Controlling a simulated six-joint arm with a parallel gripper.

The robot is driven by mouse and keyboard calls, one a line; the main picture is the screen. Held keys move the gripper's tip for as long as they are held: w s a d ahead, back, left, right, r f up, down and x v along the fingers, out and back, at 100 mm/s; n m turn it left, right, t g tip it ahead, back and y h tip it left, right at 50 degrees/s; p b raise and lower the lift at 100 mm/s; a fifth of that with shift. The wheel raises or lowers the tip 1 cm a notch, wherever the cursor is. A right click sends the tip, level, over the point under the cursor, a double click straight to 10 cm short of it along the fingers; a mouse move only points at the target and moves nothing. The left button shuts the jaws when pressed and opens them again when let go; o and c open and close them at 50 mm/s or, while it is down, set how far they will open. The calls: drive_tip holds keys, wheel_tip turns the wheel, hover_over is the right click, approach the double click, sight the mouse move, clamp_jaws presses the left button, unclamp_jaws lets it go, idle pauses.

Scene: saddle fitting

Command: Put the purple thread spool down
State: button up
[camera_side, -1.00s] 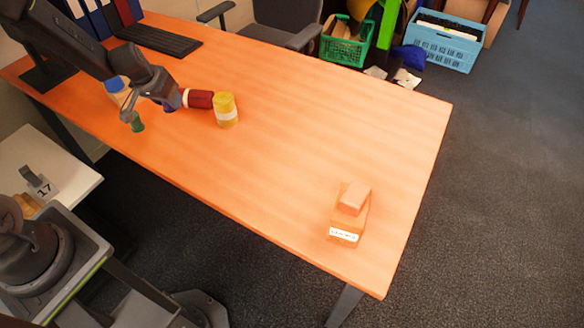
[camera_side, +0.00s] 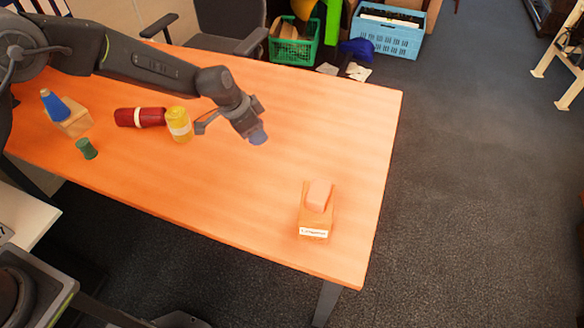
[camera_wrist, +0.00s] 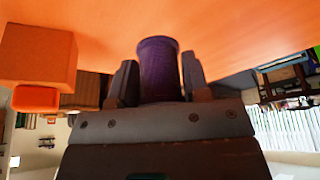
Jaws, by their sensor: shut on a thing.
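The purple thread spool (camera_wrist: 160,68) is upright between the two fingers of my gripper (camera_wrist: 160,85) in the wrist view. In the side view my gripper (camera_side: 250,125) is shut on the spool (camera_side: 258,136), which shows as a small bluish-purple end below the fingers. The spool is over the orange table (camera_side: 230,200), to the right of the yellow cylinder. I cannot tell whether its end touches the table.
A labelled orange block (camera_side: 314,222) with a smaller block (camera_side: 319,194) on it stands front right. The table's front middle is clear.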

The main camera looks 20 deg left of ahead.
hover_over(297, 172)
drive_tip(key=s+a, duration=0.1)
wheel_tip(297, 172, down, 6)
drive_tip(key=shift+r, duration=0.15)
drive_tip(key=shift+f, duration=1.95)
drive_tip(key=shift+f, duration=0.1)
drive_tip(key=o, duration=0.9)
drive_tip(key=shift+r, duration=0.25)
drive_tip(key=v, duration=1.1)
drive_tip(key=shift+s+a+r, duration=0.15)
drive_tip(key=shift+r, duration=0.15)
